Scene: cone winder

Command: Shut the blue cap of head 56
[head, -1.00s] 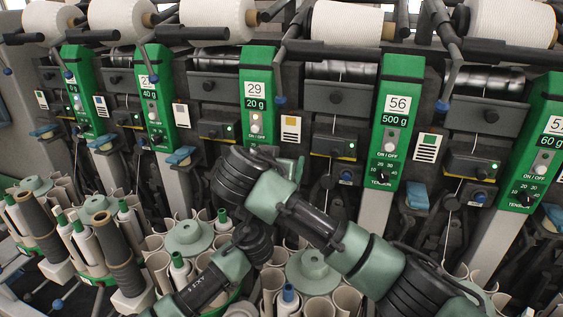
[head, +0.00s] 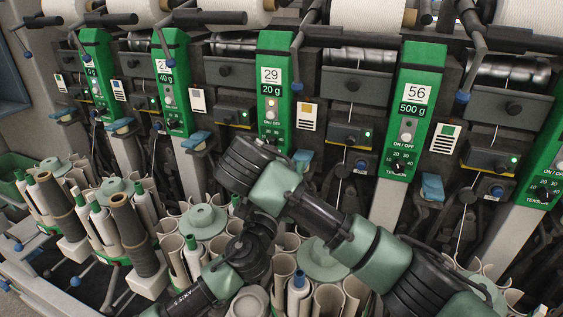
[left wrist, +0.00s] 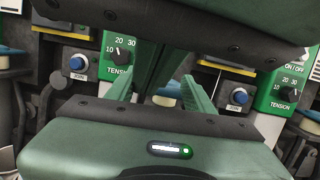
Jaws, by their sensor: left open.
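The green panel of head 56 (head: 415,110) stands right of centre in the head view, marked 500 g. A blue cap (head: 432,187) shows just right of this panel's foot; I cannot tell whether it is open. In the left wrist view my left gripper (left wrist: 160,88) is open, its two green fingers apart. A blue piece (left wrist: 168,92) shows behind and between the fingers, partly hidden; which head it belongs to cannot be read. In the head view my arm links cover the middle foreground, and neither gripper can be made out.
The panel of head 29 (head: 275,85) stands to the left, with another blue cap (head: 304,160) by its foot. Paper tubes and bobbins (head: 298,290) crowd the space below. In the wrist view, tension dials (left wrist: 122,54) and blue JOIN buttons (left wrist: 238,97) flank the gripper.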

